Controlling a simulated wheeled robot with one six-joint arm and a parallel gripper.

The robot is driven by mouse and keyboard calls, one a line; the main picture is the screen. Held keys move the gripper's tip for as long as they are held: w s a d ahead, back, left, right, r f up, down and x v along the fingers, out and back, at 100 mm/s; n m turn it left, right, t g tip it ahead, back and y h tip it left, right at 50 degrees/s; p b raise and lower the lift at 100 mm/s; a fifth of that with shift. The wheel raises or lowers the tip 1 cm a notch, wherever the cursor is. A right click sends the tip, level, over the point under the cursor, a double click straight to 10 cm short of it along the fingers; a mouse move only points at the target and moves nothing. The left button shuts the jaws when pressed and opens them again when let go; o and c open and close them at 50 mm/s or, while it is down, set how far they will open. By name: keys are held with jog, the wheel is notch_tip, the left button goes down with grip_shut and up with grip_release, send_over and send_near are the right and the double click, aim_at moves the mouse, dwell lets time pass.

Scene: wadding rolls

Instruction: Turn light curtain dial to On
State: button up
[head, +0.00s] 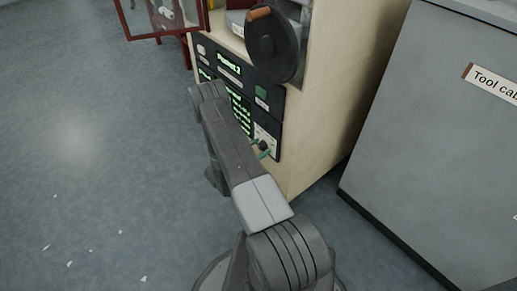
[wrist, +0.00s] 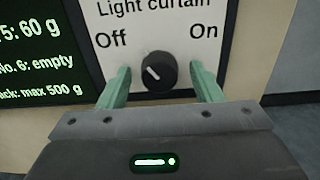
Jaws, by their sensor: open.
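The light curtain dial (wrist: 156,72) is a round black knob on a white plate (wrist: 183,33) marked "Light curtain", with "Off" at upper left and "On" at upper right. Its white pointer line slants to the upper left, toward "Off". My gripper (wrist: 165,85) has two green fingers, one on each side of the dial, apart and open. A gap shows between each finger and the knob in the wrist view. In the head view the dial (head: 263,144) sits low on the machine's front panel, with my gripper (head: 262,151) at it.
A dark screen (wrist: 38,55) with green text is left of the plate. The cream machine (head: 330,100) has a black handwheel (head: 275,46) above the panel. A grey tool cabinet (head: 430,130) stands at right. The floor at left is open, with small white scraps.

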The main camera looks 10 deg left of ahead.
jog(key=shift+c, duration=0.5)
jog(key=c, duration=0.9)
